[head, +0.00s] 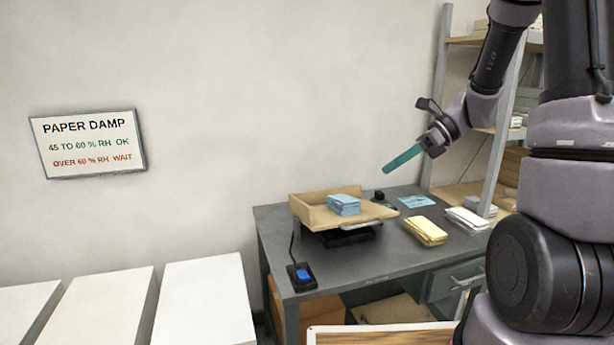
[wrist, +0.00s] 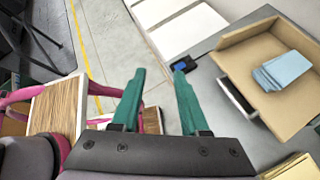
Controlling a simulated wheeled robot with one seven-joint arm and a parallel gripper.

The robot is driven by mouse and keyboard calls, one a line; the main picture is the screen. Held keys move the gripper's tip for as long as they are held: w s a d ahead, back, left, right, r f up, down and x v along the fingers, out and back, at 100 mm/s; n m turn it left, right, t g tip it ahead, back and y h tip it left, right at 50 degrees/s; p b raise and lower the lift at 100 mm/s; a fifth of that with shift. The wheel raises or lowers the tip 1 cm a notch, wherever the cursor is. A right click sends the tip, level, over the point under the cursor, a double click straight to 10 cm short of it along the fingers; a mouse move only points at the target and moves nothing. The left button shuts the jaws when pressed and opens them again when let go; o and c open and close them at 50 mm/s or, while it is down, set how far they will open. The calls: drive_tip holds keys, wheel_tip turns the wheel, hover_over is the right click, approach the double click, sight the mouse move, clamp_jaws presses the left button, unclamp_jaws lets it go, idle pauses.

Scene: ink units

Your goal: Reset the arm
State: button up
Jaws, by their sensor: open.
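My gripper (head: 403,159) is raised in the air above the grey desk (head: 272,222), near the wall and the shelf. In the wrist view my gripper (wrist: 160,90) shows two teal fingers standing apart with nothing between them. Below it in the head view, a cardboard tray (head: 309,212) holds a stack of blue slips (head: 343,205). The gripper touches none of these. The tray also shows in the wrist view (wrist: 246,47), to the right of the fingers.
A small device with a blue button (head: 301,275) sits at the desk's front left corner. Yellow (head: 425,231) and white (head: 468,219) paper stacks lie on the right. A metal shelf (head: 440,90) stands close behind my arm. White boards (head: 205,300) lie at lower left. Air left of the gripper is clear.

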drive_tip(key=s+d+r+n+t+h, duration=0.4)
drive_tip(key=s+r+n+t+h, duration=0.3)
drive_tip(key=s+r+n, duration=0.7)
drive_tip(key=s+n+h, duration=0.1)
drive_tip(key=n, duration=0.3)
drive_tip(key=shift+r+h, duration=0.2)
drive_tip(key=shift+h, duration=0.1)
